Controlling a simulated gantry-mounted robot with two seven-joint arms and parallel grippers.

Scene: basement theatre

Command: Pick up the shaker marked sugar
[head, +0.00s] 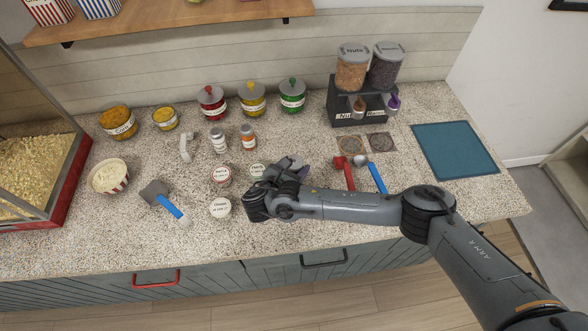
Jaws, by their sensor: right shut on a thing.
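My right gripper (283,168) is over the middle of the counter, seen from above, and shut on a small shaker that its own body mostly hides. A green-and-white shaker top (257,171) shows right at the gripper's left side; I cannot tell for sure whether this is the held one. Other small shakers stand to the left: a red-and-white one (221,176), a pale one (220,208), a silver-topped one (217,141) and an orange one (248,137). Their labels are too small to read, so I cannot tell which is marked sugar. My left gripper is not in view.
Jars with red (211,103), yellow (252,99) and green (292,96) lids stand behind. A dispenser rack (359,106) is at the back, a teal mat (455,151) right. Red (349,177) and blue (377,178) scoops lie near my arm. A popcorn machine (60,190) stands left.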

